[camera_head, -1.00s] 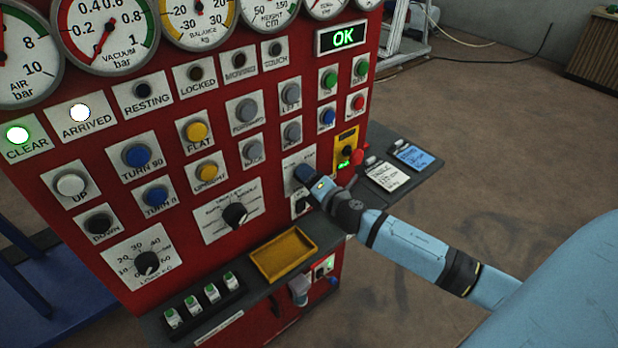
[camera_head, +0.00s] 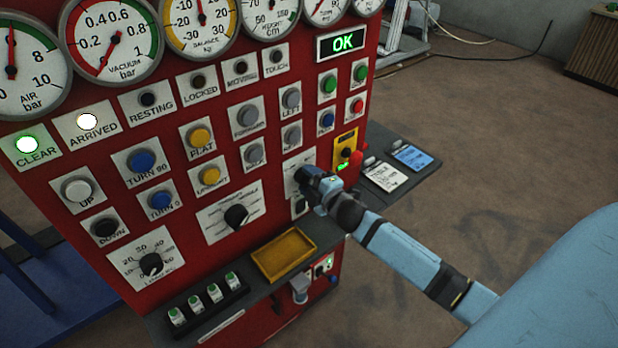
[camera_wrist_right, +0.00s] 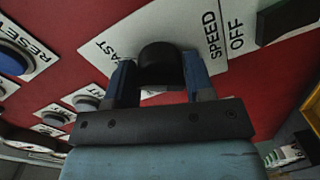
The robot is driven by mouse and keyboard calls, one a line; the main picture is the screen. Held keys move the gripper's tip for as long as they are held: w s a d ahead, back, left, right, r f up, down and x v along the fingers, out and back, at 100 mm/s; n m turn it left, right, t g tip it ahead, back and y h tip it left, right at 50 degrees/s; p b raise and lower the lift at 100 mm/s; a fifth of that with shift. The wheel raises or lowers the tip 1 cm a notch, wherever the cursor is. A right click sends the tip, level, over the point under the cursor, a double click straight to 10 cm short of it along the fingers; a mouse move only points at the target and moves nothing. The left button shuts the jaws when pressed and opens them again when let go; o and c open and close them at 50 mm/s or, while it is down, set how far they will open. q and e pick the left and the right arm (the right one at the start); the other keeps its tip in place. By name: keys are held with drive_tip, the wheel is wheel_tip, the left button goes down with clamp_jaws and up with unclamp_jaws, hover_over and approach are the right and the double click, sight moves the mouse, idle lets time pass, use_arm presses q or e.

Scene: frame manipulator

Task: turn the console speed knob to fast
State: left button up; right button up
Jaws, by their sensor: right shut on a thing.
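The red console (camera_head: 215,165) fills the left and middle of the head view. The black speed knob (camera_wrist_right: 160,62) shows in the right wrist view on a white plate (camera_wrist_right: 205,25) lettered SPEED, with part of a word reading "AST" at the left and OFF at the right. My right gripper (camera_wrist_right: 160,80) is shut on the knob, one finger on each side. In the head view my right gripper (camera_head: 308,182) is at the console's lower right and hides the knob. The knob's pointer is hidden. My left gripper is not in view.
A yellow tray (camera_head: 284,255) sits on the console's ledge below my right gripper. A side shelf (camera_head: 400,183) with cards juts out to the right. A red knob on a yellow plate (camera_head: 346,143) is close above right of my gripper. Several buttons surround it.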

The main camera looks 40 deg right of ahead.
drive_tip(key=shift+d+r+m, duration=0.1)
drive_tip(key=shift+r+m, duration=0.05)
drive_tip(key=shift+m, duration=0.15)
drive_tip(key=shift+w, duration=0.1)
drive_tip(key=o, duration=0.9)
drive_tip(key=shift+s+d+r+b, duration=0.15)
drive_tip(key=shift+s+b, duration=0.15)
drive_tip(key=shift+s, duration=2)
drive_tip(key=shift+s+d+r+b, duration=0.1)
drive_tip(key=shift+s+b, duration=0.25)
drive_tip(key=shift+s, duration=2)
drive_tip(key=shift+s+d+r+b, duration=0.15)
drive_tip(key=shift+s+b, duration=0.15)
drive_tip(key=shift+s, duration=2)
drive_tip(key=shift+f, duration=0.1)
